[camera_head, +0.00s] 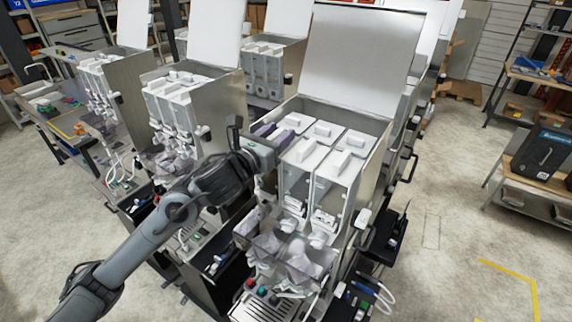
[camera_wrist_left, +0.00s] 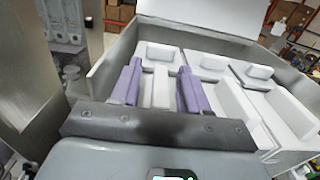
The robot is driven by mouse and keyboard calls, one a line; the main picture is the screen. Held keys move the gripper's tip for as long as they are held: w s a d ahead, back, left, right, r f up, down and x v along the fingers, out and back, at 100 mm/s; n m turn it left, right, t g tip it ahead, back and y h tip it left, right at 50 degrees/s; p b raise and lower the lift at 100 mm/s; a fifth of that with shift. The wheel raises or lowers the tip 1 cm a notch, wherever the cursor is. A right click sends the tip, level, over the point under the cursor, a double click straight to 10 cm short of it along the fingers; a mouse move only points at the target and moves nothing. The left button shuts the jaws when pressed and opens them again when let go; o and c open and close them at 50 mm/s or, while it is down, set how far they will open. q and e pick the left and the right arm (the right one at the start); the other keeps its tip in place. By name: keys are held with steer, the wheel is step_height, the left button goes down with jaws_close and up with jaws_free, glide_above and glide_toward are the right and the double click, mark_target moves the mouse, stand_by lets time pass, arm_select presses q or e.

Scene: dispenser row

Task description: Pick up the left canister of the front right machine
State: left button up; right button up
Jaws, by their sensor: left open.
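The front right machine (camera_head: 372,160) is a metal box with its white lid raised, holding white canisters with raised grips in two rows. My left gripper (camera_head: 274,134) reaches over its left front part. In the left wrist view my left gripper (camera_wrist_left: 160,68) is open, with a purple finger on each side of the white grip of the left canister (camera_wrist_left: 160,90). I cannot tell whether the fingers touch it. In the head view my gripper and wrist hide most of this canister. My right gripper is not in view.
The neighbouring canisters (camera_head: 335,172) stand close to the right. The machine's metal side wall (camera_wrist_left: 108,62) is close on the left, and the raised lid (camera_head: 361,58) stands behind. Other dispensers (camera_head: 190,95) are to the left. Open floor (camera_head: 440,220) lies to the right.

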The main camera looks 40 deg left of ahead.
arm_select(q)
jaws_close()
steer(key=shift+r, duration=0.15)
stand_by(1.2)
